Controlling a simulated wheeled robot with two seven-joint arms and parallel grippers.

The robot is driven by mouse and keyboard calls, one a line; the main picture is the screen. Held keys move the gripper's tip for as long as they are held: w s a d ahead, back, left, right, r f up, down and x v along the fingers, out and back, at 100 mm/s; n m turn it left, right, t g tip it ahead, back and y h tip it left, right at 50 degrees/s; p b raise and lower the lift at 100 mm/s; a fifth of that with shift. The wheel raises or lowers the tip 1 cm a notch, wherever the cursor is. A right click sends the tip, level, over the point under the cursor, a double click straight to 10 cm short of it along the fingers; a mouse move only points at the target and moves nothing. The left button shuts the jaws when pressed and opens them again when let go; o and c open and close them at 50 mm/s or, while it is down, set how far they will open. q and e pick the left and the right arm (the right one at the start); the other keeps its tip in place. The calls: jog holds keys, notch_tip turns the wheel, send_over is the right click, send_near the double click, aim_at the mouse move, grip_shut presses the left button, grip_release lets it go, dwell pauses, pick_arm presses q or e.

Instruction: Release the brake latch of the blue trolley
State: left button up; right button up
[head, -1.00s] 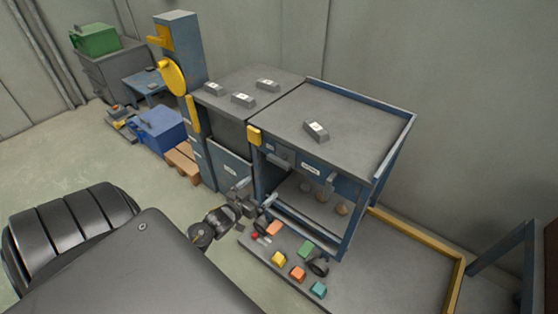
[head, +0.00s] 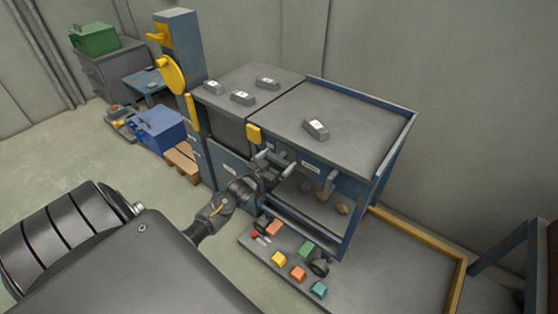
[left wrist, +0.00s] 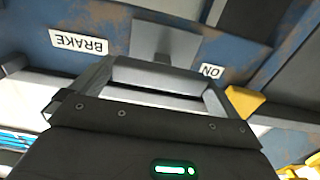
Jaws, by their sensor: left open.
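The blue trolley (head: 411,128) has a grey top and stands at the centre right of the head view. Its brake latch (left wrist: 165,42) is a grey paddle on the blue front panel, between the upside-down BRAKE label (left wrist: 78,42) and ON label (left wrist: 211,71) in the left wrist view. My left gripper (head: 275,163) is open at the trolley's front, right by the latch, and partly hides it in the head view. The left wrist view shows the gripper close below the latch. I cannot tell whether they touch. My right gripper is not in view.
A grey block (head: 316,129) lies on the trolley's top. A low platform (head: 350,288) with coloured blocks lies below. A blue column (head: 183,48) with yellow parts stands left of the trolley. A second grey lever (head: 329,184) hangs on the trolley's front.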

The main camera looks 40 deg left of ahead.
pick_arm(q)
jog(key=shift+w, duration=0.4)
jog(key=shift+c, duration=0.3)
jog(key=c, duration=0.5)
jog(key=shift+d, duration=0.15)
jog(key=shift+c, duration=0.7)
